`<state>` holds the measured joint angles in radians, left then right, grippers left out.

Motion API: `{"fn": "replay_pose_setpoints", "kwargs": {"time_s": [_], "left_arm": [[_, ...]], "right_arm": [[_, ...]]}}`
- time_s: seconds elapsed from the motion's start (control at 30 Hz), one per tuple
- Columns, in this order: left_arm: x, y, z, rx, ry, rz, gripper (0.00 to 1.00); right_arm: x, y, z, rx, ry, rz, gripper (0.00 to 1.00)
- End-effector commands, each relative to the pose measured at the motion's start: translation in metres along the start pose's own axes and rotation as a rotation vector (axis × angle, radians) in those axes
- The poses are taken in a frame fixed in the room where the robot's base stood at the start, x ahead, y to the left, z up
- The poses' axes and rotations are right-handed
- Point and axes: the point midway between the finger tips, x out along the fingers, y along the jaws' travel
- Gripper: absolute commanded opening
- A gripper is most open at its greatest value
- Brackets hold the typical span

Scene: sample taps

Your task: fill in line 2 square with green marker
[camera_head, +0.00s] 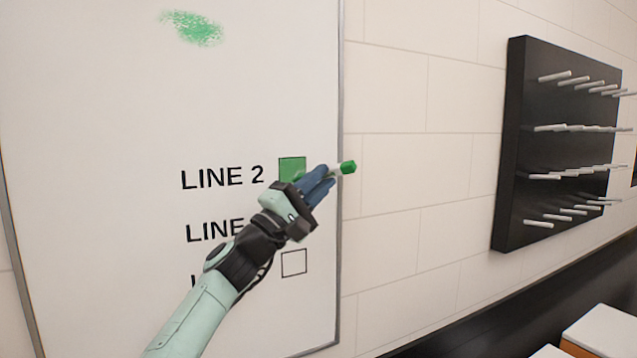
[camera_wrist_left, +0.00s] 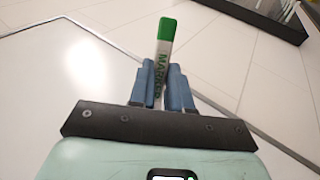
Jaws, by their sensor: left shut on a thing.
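My left gripper (camera_head: 318,183) is shut on a green-ended white marker (camera_head: 347,167), held in front of the whiteboard (camera_head: 100,130). In the left wrist view the marker (camera_wrist_left: 163,50) stands between the two blue fingers of the gripper (camera_wrist_left: 164,85), its green end pointing away. The line 2 square (camera_head: 292,167) right of the "LINE 2" label (camera_head: 222,178) shows green fill over its visible part. The gripper hides its lower right. I cannot tell whether the marker touches the board. My right gripper is not in view.
A green scribble (camera_head: 194,27) is at the board's top. An empty square (camera_head: 294,263) is below; my arm covers part of the lower labels. A black peg rack (camera_head: 512,150) hangs on the tiled wall at right. White boxes (camera_head: 603,330) stand at lower right.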

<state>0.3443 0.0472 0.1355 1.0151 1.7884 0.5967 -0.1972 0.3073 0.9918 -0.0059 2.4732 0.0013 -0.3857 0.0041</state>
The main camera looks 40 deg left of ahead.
Motion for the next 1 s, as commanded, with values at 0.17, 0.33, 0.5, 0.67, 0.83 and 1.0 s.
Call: {"fn": "replay_pose_setpoints", "kwargs": {"time_s": [0.17, 0.33, 0.5, 0.67, 0.83, 1.0], "left_arm": [[0.001, 0.000, -0.002, 0.000, 0.000, 0.001, 0.00], [0.002, 0.000, -0.005, 0.000, 0.000, 0.001, 0.00], [0.002, 0.000, -0.008, -0.001, 0.000, 0.000, 0.00], [0.003, 0.000, -0.012, -0.001, 0.001, 0.000, 0.00], [0.004, 0.000, -0.015, 0.000, 0.001, 0.001, 0.00], [0.004, 0.000, -0.016, 0.000, 0.000, 0.001, 0.00]], "right_arm": [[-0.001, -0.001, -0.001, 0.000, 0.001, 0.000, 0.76], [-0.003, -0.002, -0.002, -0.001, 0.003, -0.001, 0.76], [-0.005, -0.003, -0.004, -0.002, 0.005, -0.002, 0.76], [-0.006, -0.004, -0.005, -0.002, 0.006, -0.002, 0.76], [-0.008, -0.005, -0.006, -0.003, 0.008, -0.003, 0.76], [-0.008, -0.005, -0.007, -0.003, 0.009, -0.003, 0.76]]}}
